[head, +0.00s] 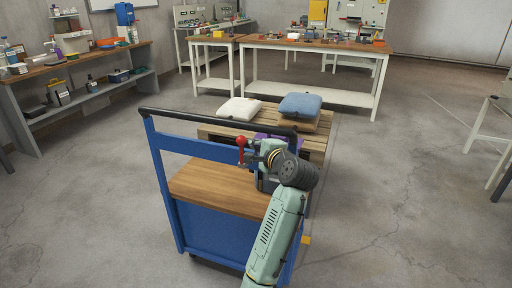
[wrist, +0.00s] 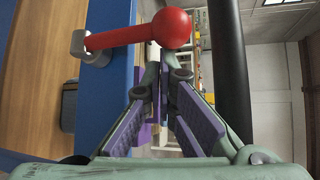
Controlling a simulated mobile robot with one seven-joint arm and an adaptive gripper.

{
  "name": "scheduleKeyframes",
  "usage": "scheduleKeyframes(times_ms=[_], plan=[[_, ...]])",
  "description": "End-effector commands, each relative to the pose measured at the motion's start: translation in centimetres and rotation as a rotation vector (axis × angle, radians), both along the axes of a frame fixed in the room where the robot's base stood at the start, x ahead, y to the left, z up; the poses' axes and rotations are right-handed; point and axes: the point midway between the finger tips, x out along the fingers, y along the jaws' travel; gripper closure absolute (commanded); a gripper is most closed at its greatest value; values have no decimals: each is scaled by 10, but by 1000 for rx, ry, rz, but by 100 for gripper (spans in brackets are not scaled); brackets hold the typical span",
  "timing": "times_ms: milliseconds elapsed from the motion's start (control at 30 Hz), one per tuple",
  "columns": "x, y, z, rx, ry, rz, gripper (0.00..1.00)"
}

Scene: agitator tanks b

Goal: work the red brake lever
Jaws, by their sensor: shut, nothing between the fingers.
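The red brake lever (head: 241,150) sits on the blue frame of a cart, just under its black handle bar. In the wrist view the lever (wrist: 125,38) is a red rod with a round ball end, fixed in a grey mount on the blue frame. My gripper (wrist: 163,88) shows there with its purple-padded fingers together and empty. The ball end stands just beyond the fingertips in that picture; I cannot tell whether they touch. In the head view my arm covers most of my gripper, beside the lever on its right.
The blue cart (head: 215,228) has a wooden deck (head: 215,185) and a black handle bar (head: 215,121), which runs close by my gripper in the wrist view. A pallet with a white sack (head: 240,108) and a blue sack (head: 300,105) stands behind. Floor is clear left and right.

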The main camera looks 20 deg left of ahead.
Motion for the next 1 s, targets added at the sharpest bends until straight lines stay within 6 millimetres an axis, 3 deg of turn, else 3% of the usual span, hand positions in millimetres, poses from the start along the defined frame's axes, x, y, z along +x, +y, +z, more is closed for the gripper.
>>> scheduleKeyframes(times_ms=[567, 1000], plan=[[-10, 1, -4, -6, -126, 1, 100], [-38, 1, -17, -16, -475, 0, 100]])
